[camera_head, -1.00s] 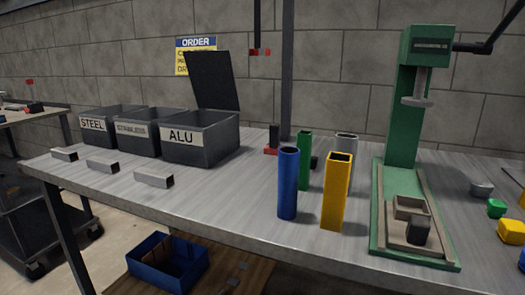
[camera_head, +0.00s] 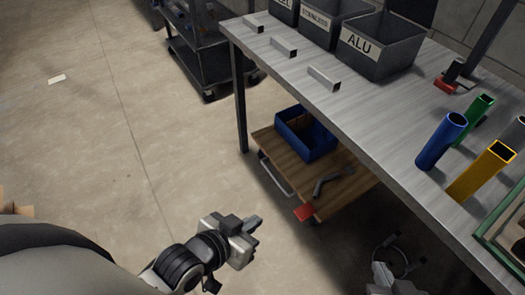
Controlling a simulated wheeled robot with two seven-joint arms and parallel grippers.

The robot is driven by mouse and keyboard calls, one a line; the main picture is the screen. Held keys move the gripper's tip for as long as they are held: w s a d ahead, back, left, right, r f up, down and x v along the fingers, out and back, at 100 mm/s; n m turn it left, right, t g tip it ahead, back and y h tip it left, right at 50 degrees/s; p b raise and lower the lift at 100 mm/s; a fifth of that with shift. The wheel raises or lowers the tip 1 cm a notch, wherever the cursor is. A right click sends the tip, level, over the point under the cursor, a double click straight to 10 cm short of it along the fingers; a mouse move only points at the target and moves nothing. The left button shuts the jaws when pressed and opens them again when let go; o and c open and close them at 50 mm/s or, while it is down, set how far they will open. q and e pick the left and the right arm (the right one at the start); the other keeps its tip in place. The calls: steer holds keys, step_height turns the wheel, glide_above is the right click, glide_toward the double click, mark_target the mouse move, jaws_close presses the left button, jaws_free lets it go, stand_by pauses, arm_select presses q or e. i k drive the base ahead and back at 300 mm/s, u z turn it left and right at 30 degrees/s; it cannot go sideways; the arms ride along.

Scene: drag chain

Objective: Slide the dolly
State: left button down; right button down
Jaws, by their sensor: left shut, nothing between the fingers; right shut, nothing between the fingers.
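The dolly (camera_head: 345,190) is a low wooden platform under the workbench, in the middle of the head view. A grey bar handle (camera_head: 274,176) runs along its left edge. A blue open bin (camera_head: 304,134) and a dark grey tool (camera_head: 330,181) lie on it, with a red piece (camera_head: 304,213) at its near corner. My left gripper (camera_head: 254,228) is shut and empty, above the floor on the near side of the dolly and apart from it. My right gripper (camera_head: 384,272) is shut and empty at the bottom edge, partly cut off, beside the bench.
The workbench (camera_head: 375,125) overhangs the dolly, and its leg (camera_head: 239,100) stands near the dolly's far left corner. A dark cart (camera_head: 200,65) stands behind on the left. Grey bins and coloured tubes stand on the bench.

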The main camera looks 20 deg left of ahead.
mark_target(335, 195)
steer(key=u, duration=1.6)
steer(key=i, duration=1.7)
steer(key=z, duration=2.7)
